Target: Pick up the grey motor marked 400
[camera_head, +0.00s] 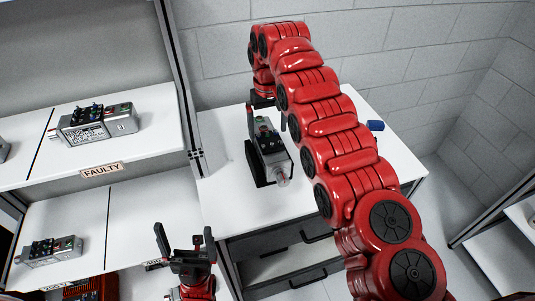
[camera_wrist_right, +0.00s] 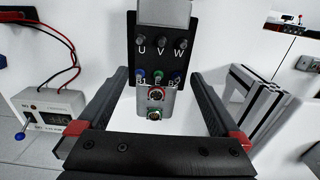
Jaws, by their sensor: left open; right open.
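A grey motor (camera_head: 274,158) with a black connector block rests on a black stand on the white table. My right gripper (camera_head: 265,104) is at its far end; in the right wrist view the open fingers (camera_wrist_right: 158,78) stand on either side of the motor's connector end (camera_wrist_right: 158,52), marked U, V, W, with gaps beside it. Another grey motor (camera_head: 50,250) lies on the lower shelf, and one (camera_head: 97,125) lies on the shelf labelled FAULTY. I cannot read 400 on any motor. My left gripper (camera_head: 184,240) is open and empty in front of the lower shelf.
A blue item (camera_head: 375,125) lies at the table's right. Drawers (camera_head: 285,260) are under the table. A shelf post (camera_head: 180,80) stands left of the table.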

